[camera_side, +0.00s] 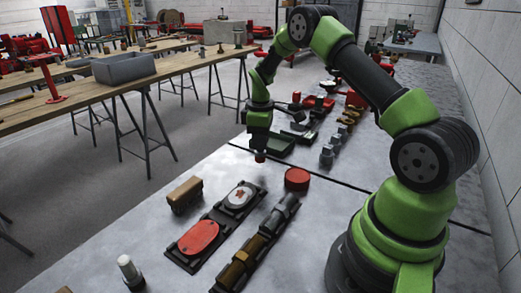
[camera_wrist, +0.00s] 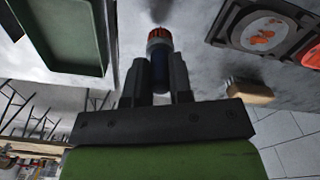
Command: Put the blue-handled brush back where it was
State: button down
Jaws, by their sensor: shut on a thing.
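My gripper (camera_wrist: 159,78) is shut on the blue-handled brush (camera_wrist: 159,54). Its dark blue handle lies between the two fingers, and a red and white banded end sticks out past the fingertips. In the side view my gripper (camera_side: 259,133) points down above the grey bench, and the reddish end of the brush (camera_side: 260,157) shows just below it, apart from the bench top. The brush's earlier resting place cannot be told from these frames.
A green tray (camera_side: 276,148) lies just behind my gripper. Bare bench lies below my gripper.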

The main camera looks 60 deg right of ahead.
jog(key=shift+f, duration=1.4)
jog(key=shift+f, duration=0.2)
jog(key=c, duration=1)
grip_release()
jog(key=shift+r, duration=0.15)
